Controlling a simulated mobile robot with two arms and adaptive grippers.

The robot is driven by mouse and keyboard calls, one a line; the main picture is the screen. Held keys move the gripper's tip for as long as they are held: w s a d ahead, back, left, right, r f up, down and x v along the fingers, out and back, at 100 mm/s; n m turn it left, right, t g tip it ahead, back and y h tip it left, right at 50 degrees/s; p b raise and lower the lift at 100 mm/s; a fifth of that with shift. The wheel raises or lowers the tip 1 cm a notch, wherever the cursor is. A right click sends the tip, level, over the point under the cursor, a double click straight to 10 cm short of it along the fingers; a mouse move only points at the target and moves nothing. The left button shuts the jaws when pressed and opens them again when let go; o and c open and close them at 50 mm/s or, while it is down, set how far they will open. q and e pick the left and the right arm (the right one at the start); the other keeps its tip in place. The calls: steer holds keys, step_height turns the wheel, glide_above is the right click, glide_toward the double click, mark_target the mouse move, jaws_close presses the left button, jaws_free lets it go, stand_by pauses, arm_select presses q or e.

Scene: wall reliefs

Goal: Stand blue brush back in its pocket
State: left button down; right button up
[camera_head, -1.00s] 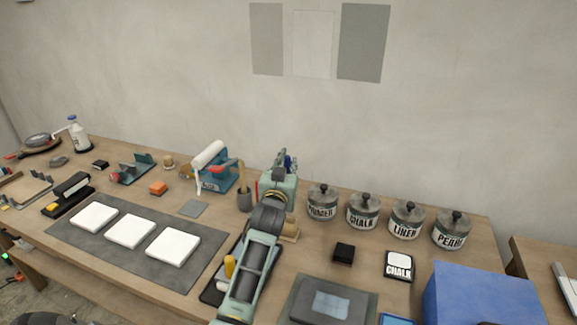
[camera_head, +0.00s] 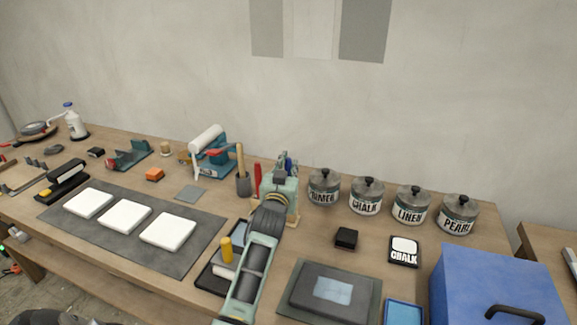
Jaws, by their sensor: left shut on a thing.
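My left gripper (camera_head: 284,160) is in the middle of the view, seen from behind along its arm. It is shut on the blue brush (camera_head: 289,166), of which only a small blue part shows between the fingers. The gripper hides the rest of the brush. A wooden edge of a stand (camera_head: 294,218) shows beside and below the gripper, and a red upright handle (camera_head: 258,180) stands just left of it. The pocket is hidden behind the gripper, so I cannot tell whether the brush is in it. My right gripper is not in view.
Several labelled jars (camera_head: 366,195) stand to the right of the gripper. A grey cup (camera_head: 244,185) with a wooden handle is to its left, near a teal tape dispenser (camera_head: 212,165). A black block (camera_head: 346,238) and blue box (camera_head: 495,285) lie nearer right.

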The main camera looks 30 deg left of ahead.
arm_select(q)
steer(key=shift+f, duration=0.4)
steer(key=shift+f+b, duration=0.35)
steer(key=shift+b, duration=0.1)
steer(key=shift+f+b, duration=0.7)
steer(key=shift+f, duration=0.25)
steer(key=c, duration=1.6)
jaws_free()
steer(key=shift+o, duration=0.4)
steer(key=o, duration=0.4)
